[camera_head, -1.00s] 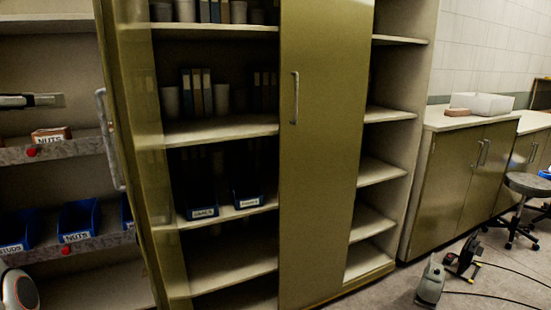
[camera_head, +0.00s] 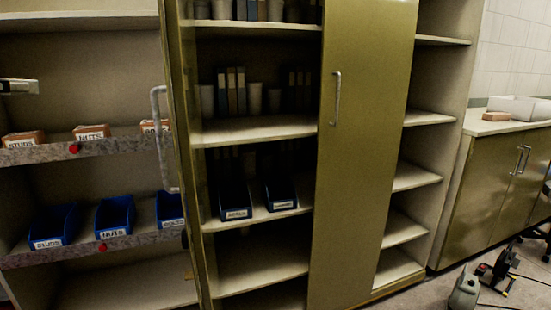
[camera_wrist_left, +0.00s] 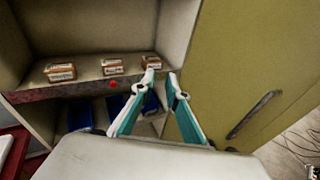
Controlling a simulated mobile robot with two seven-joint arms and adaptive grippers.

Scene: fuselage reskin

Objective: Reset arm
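My left gripper (camera_head: 30,87) shows only in part at the left edge of the head view, in front of the open shelving. In the left wrist view its two teal and white fingers (camera_wrist_left: 160,77) reach forward with a gap between the tips and nothing between them.
Labelled boxes (camera_head: 92,132) stand on the upper left shelf, blue bins (camera_head: 114,215) below. The olive cabinet door (camera_head: 365,130) and a handled door edge (camera_head: 160,140) stand beside open shelves. A grey floor device (camera_head: 465,290) is at lower right.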

